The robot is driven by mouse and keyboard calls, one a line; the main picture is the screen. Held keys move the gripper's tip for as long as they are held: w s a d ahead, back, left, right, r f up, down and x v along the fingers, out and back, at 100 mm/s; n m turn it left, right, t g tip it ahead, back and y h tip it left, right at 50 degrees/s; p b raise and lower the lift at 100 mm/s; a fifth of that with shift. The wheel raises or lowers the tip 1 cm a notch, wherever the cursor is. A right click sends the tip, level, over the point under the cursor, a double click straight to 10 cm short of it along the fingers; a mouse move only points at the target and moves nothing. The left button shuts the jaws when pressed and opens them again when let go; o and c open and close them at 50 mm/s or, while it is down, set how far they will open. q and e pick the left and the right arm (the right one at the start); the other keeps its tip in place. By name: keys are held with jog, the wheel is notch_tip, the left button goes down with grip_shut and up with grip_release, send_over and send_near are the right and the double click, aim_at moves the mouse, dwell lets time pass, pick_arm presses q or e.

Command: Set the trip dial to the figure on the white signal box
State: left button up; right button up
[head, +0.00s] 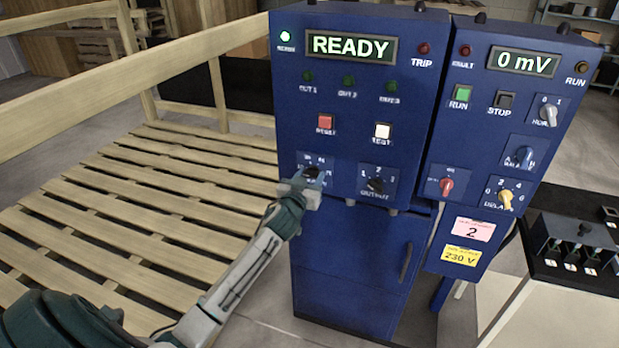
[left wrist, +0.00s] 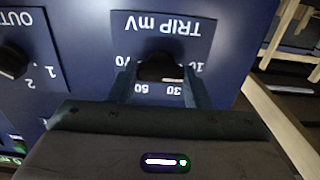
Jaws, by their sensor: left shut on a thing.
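The trip dial (head: 312,171) is a small dark knob at the lower left of the left blue cabinet's panel. My left gripper (head: 305,184) is at it and covers part of its plate. In the left wrist view the plate appears upside down, reads TRIP mV and shows the figures 10, 30, 50 and 70. There the fingers of my left gripper (left wrist: 159,84) are shut on either side of the dial (left wrist: 158,67). Which figure its pointer meets I cannot tell. I cannot make out a white signal box in either view. My right gripper is not in view.
The cabinet display (head: 351,46) reads READY. The OUTPUT dial (head: 376,184) sits just right of the trip dial. The right-hand cabinet display (head: 525,61) reads 0 mV. A pink label (head: 473,231) shows 2. A slatted wooden pallet (head: 130,215) lies at left.

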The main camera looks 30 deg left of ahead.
pick_arm(q)
jog(key=m+p, duration=0.1)
jog(key=m, duration=0.2)
jog(key=shift+r, duration=0.1)
jog(key=m+p, duration=0.1)
jog(key=m, duration=0.3)
jog(key=shift+m+p, duration=0.3)
jog(key=shift+p, duration=0.1)
jog(key=m+p, duration=0.1)
jog(key=m, duration=0.1)
jog(key=shift+m, duration=1)
jog(key=shift+p, duration=0.3)
jog(key=o, duration=1)
jog(key=shift+d, duration=0.1)
